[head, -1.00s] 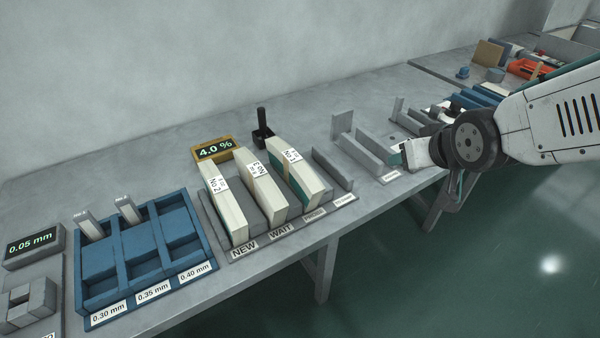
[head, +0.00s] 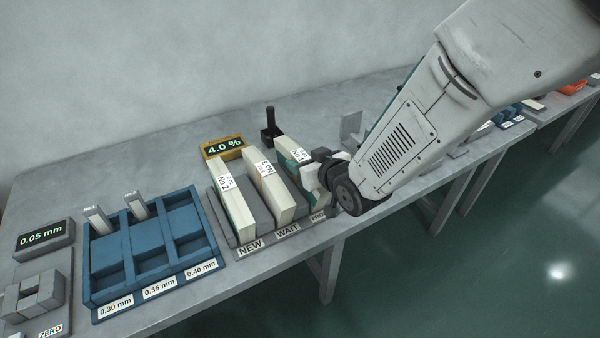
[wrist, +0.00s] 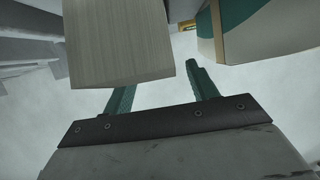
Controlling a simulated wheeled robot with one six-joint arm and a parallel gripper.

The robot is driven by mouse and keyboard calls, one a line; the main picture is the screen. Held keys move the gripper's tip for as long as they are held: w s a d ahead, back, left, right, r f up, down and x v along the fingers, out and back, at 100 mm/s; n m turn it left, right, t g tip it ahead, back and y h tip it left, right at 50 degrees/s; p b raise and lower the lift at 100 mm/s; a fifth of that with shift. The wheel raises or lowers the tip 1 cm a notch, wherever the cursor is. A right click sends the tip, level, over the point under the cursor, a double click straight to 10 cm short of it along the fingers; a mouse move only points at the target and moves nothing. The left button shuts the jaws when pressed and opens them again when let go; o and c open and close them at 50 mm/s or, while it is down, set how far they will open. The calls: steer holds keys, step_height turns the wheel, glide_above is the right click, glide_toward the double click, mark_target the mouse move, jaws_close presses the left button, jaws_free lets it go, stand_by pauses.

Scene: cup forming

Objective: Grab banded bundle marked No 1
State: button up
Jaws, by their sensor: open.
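The bundle marked No 1 (head: 292,149) stands upright in the rack, right of the bundle marked No 3 (head: 270,185). It is a pale stack with green on its side, and its near lower part is hidden by my gripper. My gripper (head: 314,180) is open at its near end; the head view does not show whether they touch. In the wrist view my two green fingers (wrist: 160,83) stand apart. A pale block end (wrist: 120,45) covers part of the left finger, and a pale, green and tan piece (wrist: 265,30) is at the right. I cannot tell which bundle each is.
The No 2 bundle (head: 231,200) stands at the rack's left, by the NEW label. A yellow 4.0 % display (head: 222,147) and a black-handled tool (head: 271,127) are behind. A blue compartment tray (head: 150,250) lies left. My arm hides much of the right bench.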

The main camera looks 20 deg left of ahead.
steer(key=shift+x, duration=0.95)
jaws_close()
